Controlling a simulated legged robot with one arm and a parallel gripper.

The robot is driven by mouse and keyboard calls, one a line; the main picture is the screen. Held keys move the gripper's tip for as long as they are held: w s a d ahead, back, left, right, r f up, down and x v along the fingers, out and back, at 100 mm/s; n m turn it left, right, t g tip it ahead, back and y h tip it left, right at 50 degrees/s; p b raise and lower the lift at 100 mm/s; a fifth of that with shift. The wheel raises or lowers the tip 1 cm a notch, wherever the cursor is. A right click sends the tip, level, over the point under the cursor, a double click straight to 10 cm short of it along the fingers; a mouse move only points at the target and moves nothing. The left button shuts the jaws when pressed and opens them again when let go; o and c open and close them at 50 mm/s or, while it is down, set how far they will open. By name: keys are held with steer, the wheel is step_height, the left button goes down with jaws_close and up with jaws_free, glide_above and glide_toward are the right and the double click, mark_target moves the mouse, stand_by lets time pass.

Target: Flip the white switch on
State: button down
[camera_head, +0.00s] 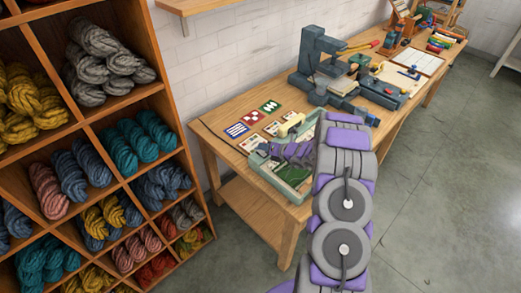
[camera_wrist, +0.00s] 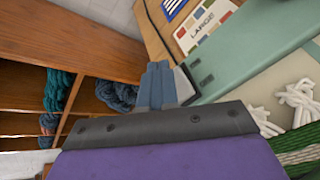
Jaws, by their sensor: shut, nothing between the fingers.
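I cannot make out a white switch for certain in either view. A small cream-coloured piece (camera_head: 291,124) stands by the far side of the green tray (camera_head: 262,166) on the bench; I cannot tell whether it is the switch. My gripper (camera_wrist: 158,72) is shut and empty, its two grey-blue fingers together. In the wrist view the fingertips are close to the tray's corner and a dark strip; I cannot tell whether they touch. In the head view my arm reaches over the tray and hides part of it.
Picture cards (camera_head: 237,130) lie on the wooden bench (camera_head: 222,113) behind the tray. A grey-blue machine (camera_head: 312,62) stands farther along the bench. A wooden shelf (camera_head: 90,112) full of wool skeins stands left. White yarn (camera_wrist: 300,95) lies in the tray. The floor at right is clear.

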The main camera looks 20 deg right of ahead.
steer(key=shift+w+f, duration=0.15)
steer(key=shift+f, duration=0.15)
stand_by(0.7)
steer(key=shift+r, duration=0.15)
steer(key=shift+s+d+r+p, duration=0.1)
steer(key=shift+s+r+p, duration=0.2)
steer(key=shift+r+p, duration=0.3)
steer(key=shift+s+d+r+p, duration=0.1)
steer(key=shift+s+r+p, duration=0.15)
steer(key=shift+r+p, duration=0.4)
steer(key=shift+s+d+r+p, duration=0.1)
steer(key=shift+s+r+p, duration=0.2)
steer(key=shift+r, duration=0.6)
steer(key=shift+s+d+r+p, duration=0.1)
steer(key=shift+s+r+p, duration=0.15)
steer(key=shift+r+p, duration=0.4)
steer(key=shift+r, duration=0.1)
